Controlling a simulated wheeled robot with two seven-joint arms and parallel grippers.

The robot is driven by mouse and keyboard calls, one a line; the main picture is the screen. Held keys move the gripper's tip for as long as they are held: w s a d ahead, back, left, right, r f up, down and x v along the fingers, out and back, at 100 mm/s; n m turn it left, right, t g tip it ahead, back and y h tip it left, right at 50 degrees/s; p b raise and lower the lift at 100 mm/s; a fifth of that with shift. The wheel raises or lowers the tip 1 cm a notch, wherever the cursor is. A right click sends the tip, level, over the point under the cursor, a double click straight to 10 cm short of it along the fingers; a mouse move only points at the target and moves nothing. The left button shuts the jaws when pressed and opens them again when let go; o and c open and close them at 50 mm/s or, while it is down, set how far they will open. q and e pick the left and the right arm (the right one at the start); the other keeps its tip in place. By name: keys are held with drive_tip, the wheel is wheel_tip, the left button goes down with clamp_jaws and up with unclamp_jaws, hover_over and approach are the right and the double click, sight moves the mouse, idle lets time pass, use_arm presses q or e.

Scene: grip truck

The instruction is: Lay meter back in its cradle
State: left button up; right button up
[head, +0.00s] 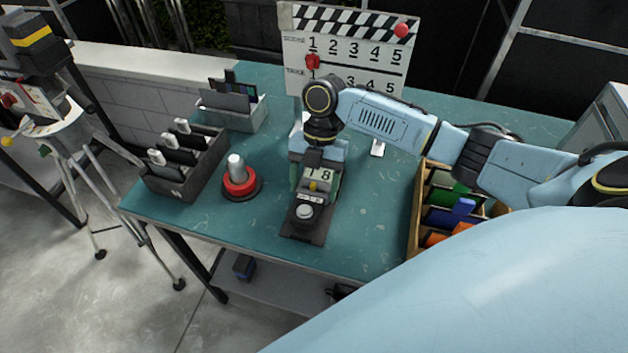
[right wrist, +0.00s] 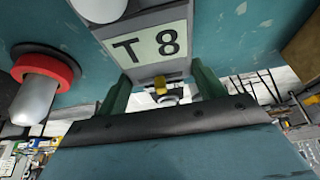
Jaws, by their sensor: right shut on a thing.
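The meter (head: 308,194) is a dark handheld unit with a white dome and a pale display. In the right wrist view the meter (right wrist: 150,48) shows "T8" on its display and a yellow button. My right gripper (head: 316,170) is shut on the meter from above. In the right wrist view the green fingers of the gripper (right wrist: 160,88) stand on both sides of it. A dark flat base, seemingly the cradle (head: 298,236), shows under the meter's dome end. Whether the meter touches it, I cannot tell. My left gripper is not in view.
A red-collared grey post (head: 238,182) stands left of the meter. Dark and grey slotted racks (head: 180,185) stand farther left. A wooden divided box (head: 415,215) is at right, under my arm. A clapperboard (head: 345,55) stands behind. The teal table (head: 365,245) is clear between meter and box.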

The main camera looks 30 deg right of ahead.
drive_tip(key=shift+r+p, duration=0.15)
drive_tip(key=shift+p, duration=0.45)
idle(0.7)
drive_tip(key=shift+f, duration=0.35)
drive_tip(key=shift+f, duration=0.3)
drive_tip(key=shift+f+b, duration=0.2)
drive_tip(key=shift+b, duration=0.15)
idle(0.5)
drive_tip(key=shift+f+b, duration=0.45)
drive_tip(key=shift+f, duration=0.3)
drive_tip(key=o, duration=1.4)
drive_tip(key=shift+d, duration=0.1)
drive_tip(key=v, duration=1.3)
drive_tip(key=shift+w+r, duration=0.15)
drive_tip(key=shift+r, duration=0.05)
drive_tip(key=shift+f, duration=0.1)
